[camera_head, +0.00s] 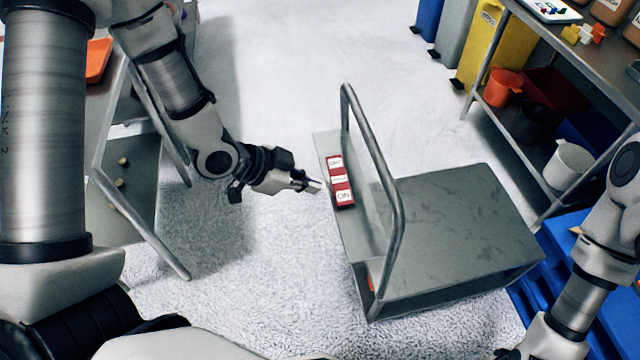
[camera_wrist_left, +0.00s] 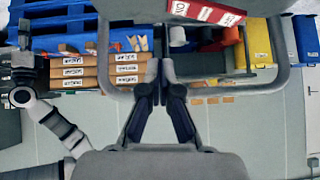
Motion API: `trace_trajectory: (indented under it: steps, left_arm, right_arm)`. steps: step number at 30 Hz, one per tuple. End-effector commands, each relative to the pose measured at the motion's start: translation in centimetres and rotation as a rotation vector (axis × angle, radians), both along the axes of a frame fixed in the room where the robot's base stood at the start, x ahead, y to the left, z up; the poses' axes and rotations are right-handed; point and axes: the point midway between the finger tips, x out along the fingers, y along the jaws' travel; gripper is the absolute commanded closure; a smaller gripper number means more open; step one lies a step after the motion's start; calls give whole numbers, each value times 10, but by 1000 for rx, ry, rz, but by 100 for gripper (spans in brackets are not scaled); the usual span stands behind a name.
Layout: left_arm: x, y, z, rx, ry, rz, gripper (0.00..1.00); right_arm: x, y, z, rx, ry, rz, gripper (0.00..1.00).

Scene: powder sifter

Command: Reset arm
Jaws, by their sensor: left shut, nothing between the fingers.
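My left gripper (camera_head: 316,187) is shut and empty. Its tips are just left of a red switch panel (camera_head: 340,181) with white labels on the grey machine (camera_head: 470,235) with a bent tube handle. Whether the tips touch the panel cannot be told. In the left wrist view the closed fingers (camera_wrist_left: 165,75) point at the handle area, and the red panel (camera_wrist_left: 208,11) is at the top edge. My right arm enters the head view at the right. My right arm also shows at the left of the left wrist view.
A metal-framed table is at the left.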

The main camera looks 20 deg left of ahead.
Motion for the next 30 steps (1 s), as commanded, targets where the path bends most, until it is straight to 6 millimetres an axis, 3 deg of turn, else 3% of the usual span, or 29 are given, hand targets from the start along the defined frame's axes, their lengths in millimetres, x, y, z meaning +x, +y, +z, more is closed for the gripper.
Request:
trace_trajectory:
  steps: [14, 16, 20, 23, 27, 30]
  left_arm:
    - [0, 0, -1, 1, 2, 0, 100]
    - [-5, 0, -8, 2, 21, -1, 100]
    - [-38, -5, -56, 30, 149, -31, 100]
    - [-86, -3, -114, 86, 336, 10, 100]
    - [-157, 15, -183, 198, 628, 284, 100]
    - [-188, 36, -208, 279, 750, 560, 100]
  right_arm:
    - [0, 0, 0, 0, 0, 0, 60]
    - [0, 0, 0, 0, 0, 0, 60]
    - [0, 0, 0, 0, 0, 0, 60]
    - [0, 0, 0, 0, 0, 0, 60]
    - [0, 0, 0, 0, 0, 0, 60]
    - [0, 0, 1, 0, 0, 0, 60]
